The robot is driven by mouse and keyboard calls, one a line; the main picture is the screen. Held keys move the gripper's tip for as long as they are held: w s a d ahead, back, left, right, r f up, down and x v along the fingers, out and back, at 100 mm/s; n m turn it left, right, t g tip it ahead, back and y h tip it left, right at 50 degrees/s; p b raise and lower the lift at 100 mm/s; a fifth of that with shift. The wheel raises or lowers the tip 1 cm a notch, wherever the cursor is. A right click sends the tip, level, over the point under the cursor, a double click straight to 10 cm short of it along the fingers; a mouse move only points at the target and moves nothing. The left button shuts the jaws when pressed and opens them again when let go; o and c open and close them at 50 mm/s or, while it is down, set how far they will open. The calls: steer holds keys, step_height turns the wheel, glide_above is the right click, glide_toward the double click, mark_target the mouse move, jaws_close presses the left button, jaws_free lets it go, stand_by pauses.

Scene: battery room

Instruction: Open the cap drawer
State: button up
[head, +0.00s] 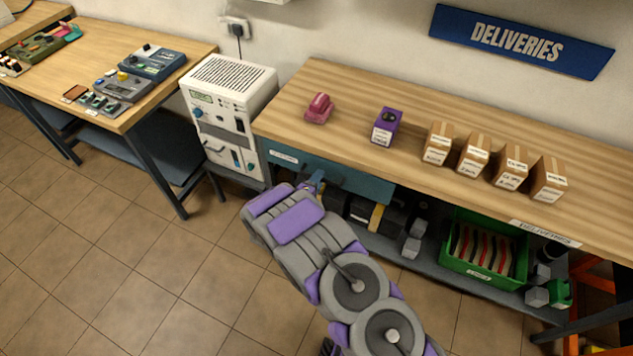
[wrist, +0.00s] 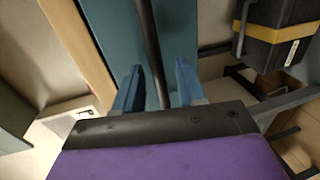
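The cap drawer (head: 350,181) has a teal front with a white label at its left end. It sits under the wooden bench top and looks shut. Its teal front also fills the upper middle of the wrist view (wrist: 112,35). A dark bar handle (wrist: 150,45) runs along that front. My gripper (head: 316,182) is at the drawer front, partly hidden behind my arm. In the wrist view my gripper's (wrist: 156,78) two blue fingers stand apart, one on each side of the handle bar, with visible gaps to it. I cannot tell how deep the bar sits between them.
On the bench (head: 345,95) stand a red object (head: 319,108), a purple box (head: 386,127) and several cardboard boxes (head: 474,153). A white power unit (head: 228,100) stands left of the drawer. Below are dark batteries and a green crate (head: 461,267). The tiled floor at left is clear.

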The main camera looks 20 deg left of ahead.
jaws_close()
steer(key=shift+f, duration=0.1)
steer(key=shift+s, duration=0.1)
stand_by(0.3)
steer(key=f+p+v, duration=0.2)
steer(key=p+v, duration=0.3)
steer(key=v, duration=0.6)
steer(key=s+f+p+v, duration=0.1)
steer(key=p+v, duration=0.4)
steer(key=v, duration=0.7)
steer(key=shift+s+f, duration=0.35)
steer(key=shift+f, duration=0.5)
steer(key=shift+d, duration=0.1)
jaws_free()
steer(key=shift+w, duration=0.1)
steer(key=shift+r+p, duration=0.1)
steer(key=shift+p, duration=0.2)
